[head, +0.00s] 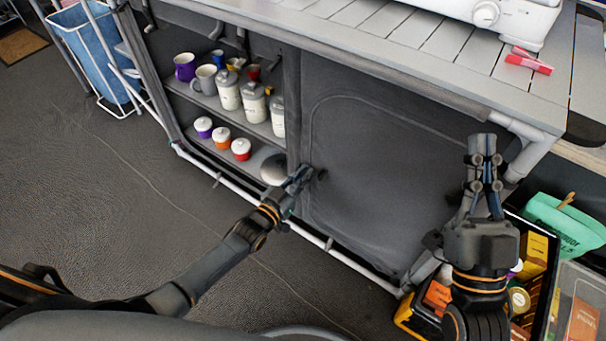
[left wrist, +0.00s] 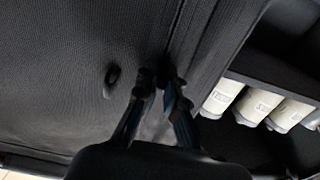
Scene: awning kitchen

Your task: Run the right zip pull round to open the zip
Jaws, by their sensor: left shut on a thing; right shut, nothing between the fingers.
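The closed dark fabric panel (head: 370,170) covers the right half of the kitchen unit. The zip line (head: 345,98) shows as a faint arch around it. My left gripper (head: 303,174) is at the panel's lower left, beside the middle post. In the left wrist view, my left gripper (left wrist: 163,82) is shut on the right zip pull, which the fingertips mostly hide. A small dark tab (left wrist: 112,75) stands out from the fabric to the left of the fingers. My right gripper (head: 482,150) is shut and empty, raised in front of the unit's right end.
Open shelves (head: 205,100) with mugs, canisters and lidded pots (head: 241,149) lie left of the post. A frame rail (head: 330,247) runs along the bottom. A crate of packets (head: 535,250) stands below my right arm. A stove (head: 490,15) and red lighter (head: 528,63) are on the slatted top.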

